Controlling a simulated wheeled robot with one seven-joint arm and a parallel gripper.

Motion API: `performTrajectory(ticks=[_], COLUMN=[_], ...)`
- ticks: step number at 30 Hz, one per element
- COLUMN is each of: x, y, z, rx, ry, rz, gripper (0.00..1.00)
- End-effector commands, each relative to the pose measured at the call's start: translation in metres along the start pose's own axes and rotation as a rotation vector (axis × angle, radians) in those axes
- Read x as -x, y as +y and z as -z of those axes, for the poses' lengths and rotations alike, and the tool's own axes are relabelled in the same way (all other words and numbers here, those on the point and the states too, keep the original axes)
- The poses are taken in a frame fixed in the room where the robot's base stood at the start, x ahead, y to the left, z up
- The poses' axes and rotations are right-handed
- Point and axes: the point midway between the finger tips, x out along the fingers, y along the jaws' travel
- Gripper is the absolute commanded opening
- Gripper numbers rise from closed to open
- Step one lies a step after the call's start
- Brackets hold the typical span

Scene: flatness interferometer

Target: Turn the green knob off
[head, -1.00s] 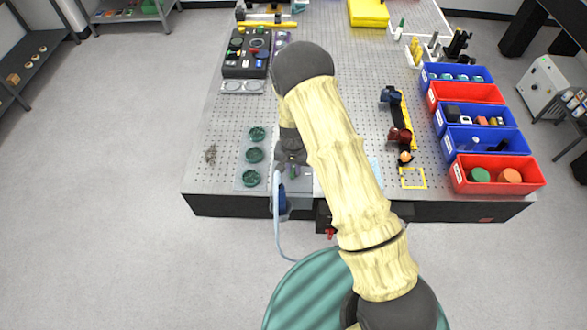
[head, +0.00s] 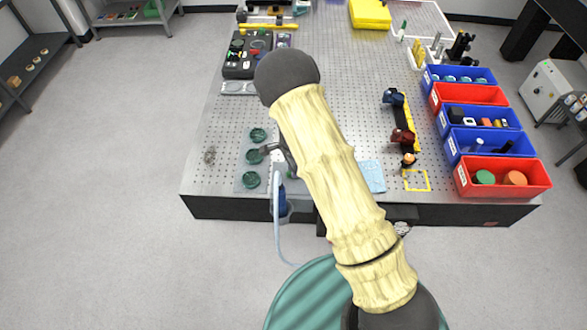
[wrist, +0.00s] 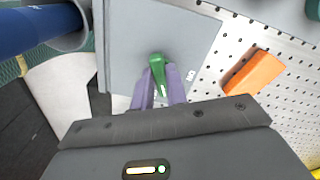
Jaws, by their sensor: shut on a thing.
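The green knob (wrist: 157,62) is a lever-shaped handle on a grey panel (wrist: 185,35) in the wrist view. In the head view, a small bit of green (head: 290,174) shows beside my arm near the table's front edge.
A blue cylinder (wrist: 35,25) is close at the left of the wrist view; an orange block (wrist: 254,72) lies right. In the head view, green round parts (head: 251,179) stand left of my gripper, and red and blue bins (head: 507,190) line the right.

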Motion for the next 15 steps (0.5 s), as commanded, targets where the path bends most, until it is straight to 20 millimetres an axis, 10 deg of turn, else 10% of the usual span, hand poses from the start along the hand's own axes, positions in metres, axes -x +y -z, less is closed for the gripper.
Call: performTrajectory(ticks=[15], x=[0.0017], y=[-0.0038], z=[-0.0007], rx=[-0.402], ry=[-0.001], rz=[0.004], gripper=[0.0])
